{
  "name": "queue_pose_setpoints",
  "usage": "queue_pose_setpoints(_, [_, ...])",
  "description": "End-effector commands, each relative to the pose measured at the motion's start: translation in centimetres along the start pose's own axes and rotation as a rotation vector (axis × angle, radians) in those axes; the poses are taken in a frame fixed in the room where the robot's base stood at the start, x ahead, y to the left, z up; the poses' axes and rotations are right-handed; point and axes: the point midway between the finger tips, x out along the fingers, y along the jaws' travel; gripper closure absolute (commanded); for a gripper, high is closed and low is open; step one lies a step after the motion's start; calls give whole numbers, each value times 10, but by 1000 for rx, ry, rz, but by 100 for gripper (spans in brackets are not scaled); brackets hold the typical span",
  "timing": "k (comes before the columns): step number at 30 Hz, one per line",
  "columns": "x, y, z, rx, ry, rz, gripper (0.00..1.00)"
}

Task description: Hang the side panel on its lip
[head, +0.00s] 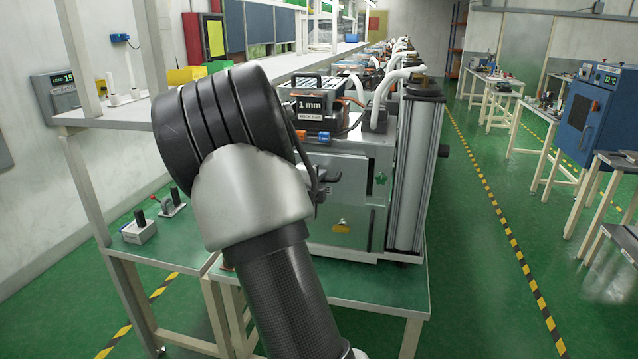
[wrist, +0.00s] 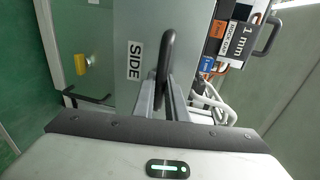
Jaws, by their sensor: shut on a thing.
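The side panel (wrist: 180,30) is a flat grey plate marked SIDE, with a dark bar handle (wrist: 167,50). In the wrist view it stands in front of the machine's body and appears sideways. My gripper (wrist: 168,88) is shut on the handle. In the head view, my arm covers most of the gripper and part of the panel (head: 350,166).
A black 1 mm block (head: 318,106) sits on top of the machine, with white hoses (head: 392,88) behind. A tall grey column (head: 412,172) stands at its right. The bench (head: 385,285) has bare room in front.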

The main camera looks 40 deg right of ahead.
Motion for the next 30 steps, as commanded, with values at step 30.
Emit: queue_pose_setpoints(30, [66, -14, 2, 1, 2, -3, 100])
